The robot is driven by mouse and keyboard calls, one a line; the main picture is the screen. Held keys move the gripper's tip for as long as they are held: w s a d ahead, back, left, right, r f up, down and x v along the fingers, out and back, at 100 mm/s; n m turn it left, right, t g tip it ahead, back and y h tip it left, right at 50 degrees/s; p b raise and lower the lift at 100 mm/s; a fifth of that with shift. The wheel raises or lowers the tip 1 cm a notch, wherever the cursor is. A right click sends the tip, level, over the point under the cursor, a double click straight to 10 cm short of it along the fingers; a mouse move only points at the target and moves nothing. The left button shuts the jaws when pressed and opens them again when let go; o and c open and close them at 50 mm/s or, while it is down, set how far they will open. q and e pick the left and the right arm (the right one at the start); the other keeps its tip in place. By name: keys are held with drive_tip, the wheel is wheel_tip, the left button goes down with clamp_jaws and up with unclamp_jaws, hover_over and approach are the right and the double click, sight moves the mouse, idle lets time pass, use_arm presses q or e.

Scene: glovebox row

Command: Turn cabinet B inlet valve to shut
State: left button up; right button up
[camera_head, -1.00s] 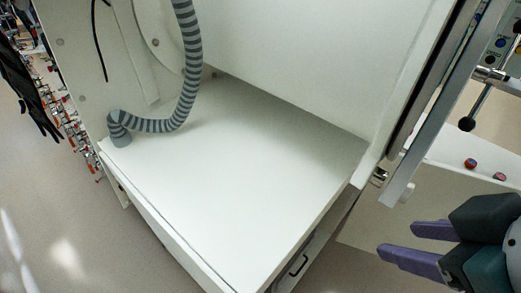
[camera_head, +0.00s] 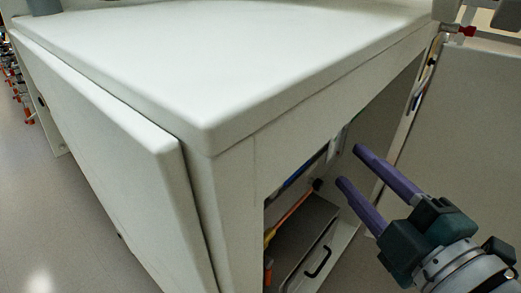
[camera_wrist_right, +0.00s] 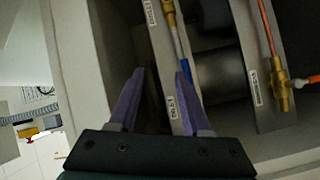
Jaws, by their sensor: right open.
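My right gripper (camera_head: 349,167) is open and empty, its purple fingers pointing into the open side of a white cabinet (camera_head: 232,180). In the right wrist view the gripper (camera_wrist_right: 160,74) has its fingers apart in front of a brass fitting (camera_wrist_right: 168,14) with a blue pipe (camera_wrist_right: 179,48). A second brass valve (camera_wrist_right: 281,88) with an orange-red handle (camera_wrist_right: 313,79) and a copper pipe is further right. Small white labels stand beside both, too small to read surely. Which valve is cabinet B's inlet cannot be told. My left gripper is out of view.
The cabinet's front corner and side frame stand close left of my right gripper. Inside is a grey box (camera_head: 307,225) with a black handle (camera_head: 318,262). A red-handled fitting (camera_head: 466,31) is at the upper right, above a light panel (camera_head: 470,130).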

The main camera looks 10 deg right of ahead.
wheel_tip(320, 180, down, 7)
drive_tip(key=a+n+t+y+b, duration=0.2)
drive_tip(key=n+y+b, duration=0.15)
drive_tip(key=b, duration=0.25)
drive_tip(key=shift+n+h, duration=0.25)
drive_tip(key=shift+n, duration=0.3)
drive_tip(key=x, duration=0.3)
drive_tip(key=b+x, duration=0.1)
drive_tip(key=x, duration=0.2)
drive_tip(key=a+b+x, duration=0.1)
drive_tip(key=x, duration=0.2)
drive_tip(key=shift+s+r, duration=0.15)
drive_tip(key=shift+r, duration=0.25)
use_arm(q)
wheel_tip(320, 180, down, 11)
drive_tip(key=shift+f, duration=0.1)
use_arm(e)
drive_tip(key=shift+c, duration=1.4)
clamp_jaws()
